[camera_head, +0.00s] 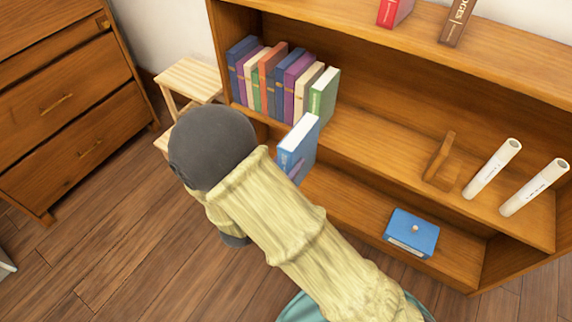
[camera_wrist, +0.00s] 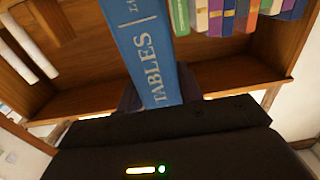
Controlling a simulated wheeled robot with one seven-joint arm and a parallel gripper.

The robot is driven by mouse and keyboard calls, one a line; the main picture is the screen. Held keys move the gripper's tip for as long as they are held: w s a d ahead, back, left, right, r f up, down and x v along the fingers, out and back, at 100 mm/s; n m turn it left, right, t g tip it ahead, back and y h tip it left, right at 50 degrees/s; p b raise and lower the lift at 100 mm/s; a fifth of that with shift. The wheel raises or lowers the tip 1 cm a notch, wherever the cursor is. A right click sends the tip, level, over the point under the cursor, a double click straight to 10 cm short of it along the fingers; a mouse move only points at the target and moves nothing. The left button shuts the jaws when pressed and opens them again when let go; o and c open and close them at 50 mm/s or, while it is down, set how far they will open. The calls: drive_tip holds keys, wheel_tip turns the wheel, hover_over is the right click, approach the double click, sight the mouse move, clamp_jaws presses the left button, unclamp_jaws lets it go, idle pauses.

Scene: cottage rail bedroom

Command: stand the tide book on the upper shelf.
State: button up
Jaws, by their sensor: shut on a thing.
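The tide book is a blue book (camera_head: 299,147) with white pages; its spine in the wrist view (camera_wrist: 146,45) reads "TABLES". My gripper (camera_wrist: 160,92) is shut on its lower end. It holds the book upright, slightly tilted, in front of the bookcase, just in front of the green end book of a row. In the head view my arm hides most of the gripper and the book's lower part. The upper shelf (camera_head: 375,145) carries the row of books at its left and has a bare stretch right of them.
The row of books (camera_head: 275,80) ends at a green book (camera_head: 323,95). A wooden bookend (camera_head: 440,160) and two white rolls (camera_head: 492,169) stand further right. A blue box (camera_head: 411,233) lies on the lower shelf. A small stool (camera_head: 188,75) and a dresser (camera_head: 65,95) stand left.

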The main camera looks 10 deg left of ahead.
drive_tip(key=w+d+f+b, duration=0.1)
drive_tip(key=w+d+f, duration=0.1)
drive_tip(key=w, duration=0.8)
drive_tip(key=w+d+f+b, duration=0.1)
drive_tip(key=w+d+f, duration=0.1)
drive_tip(key=w, duration=0.8)
drive_tip(key=shift+d+f+b, duration=0.4)
drive_tip(key=shift+d, duration=0.1)
idle(1.7)
drive_tip(key=o, duration=1.3)
drive_tip(key=shift+f, duration=0.15)
drive_tip(key=shift+s, duration=0.1)
drive_tip(key=p+v, duration=0.3)
drive_tip(key=v, duration=1.4)
drive_tip(key=shift+s, duration=0.15)
